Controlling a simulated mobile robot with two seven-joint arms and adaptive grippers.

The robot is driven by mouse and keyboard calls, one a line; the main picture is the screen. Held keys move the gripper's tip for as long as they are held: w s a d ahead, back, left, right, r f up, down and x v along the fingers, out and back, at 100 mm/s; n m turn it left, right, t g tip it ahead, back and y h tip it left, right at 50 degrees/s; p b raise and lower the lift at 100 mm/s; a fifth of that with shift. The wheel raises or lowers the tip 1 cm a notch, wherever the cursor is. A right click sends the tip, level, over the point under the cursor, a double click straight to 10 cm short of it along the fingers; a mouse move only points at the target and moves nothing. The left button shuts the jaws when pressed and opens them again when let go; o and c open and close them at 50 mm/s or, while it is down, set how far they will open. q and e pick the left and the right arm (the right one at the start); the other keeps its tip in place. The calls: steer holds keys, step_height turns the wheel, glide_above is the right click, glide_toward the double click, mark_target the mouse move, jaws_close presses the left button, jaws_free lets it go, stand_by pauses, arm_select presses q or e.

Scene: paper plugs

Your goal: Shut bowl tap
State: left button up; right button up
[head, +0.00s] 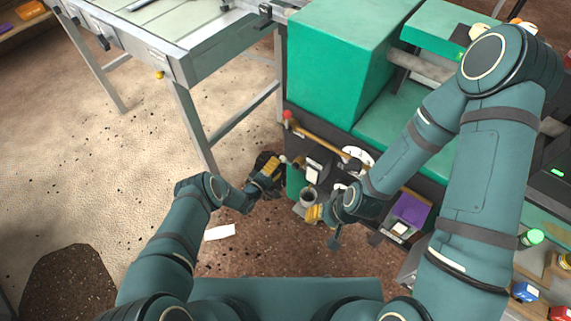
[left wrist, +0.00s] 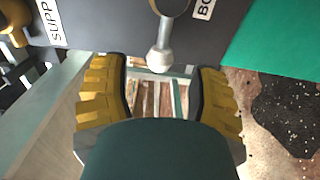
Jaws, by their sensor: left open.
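The bowl tap's handle, a grey lever ending in a pale round knob (left wrist: 160,58), hangs at the top middle of the left wrist view, beside a cut-off label reading "BO" (left wrist: 204,8). My left gripper (left wrist: 160,90) is open, with its yellow-padded fingers on either side of and below the knob. I cannot tell whether they touch it. In the head view, my left gripper (head: 272,168) is at the dark front of the machine, beside a small pale knob (head: 283,159). My right gripper (head: 316,213) is low in front of the machine; its jaws are unclear.
Another label reading "SUPP" (left wrist: 50,22) and a brownish-yellow part (left wrist: 14,22) are at the left. A green machine block (head: 340,60) stands above the dark front. A metal table (head: 195,55) is at the left. A white paper (head: 219,232) lies on the floor.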

mark_target(282, 159)
arm_select(q)
steer(key=shift+x, duration=2)
steer(key=c, duration=0.8)
steer(key=shift+c, duration=0.2)
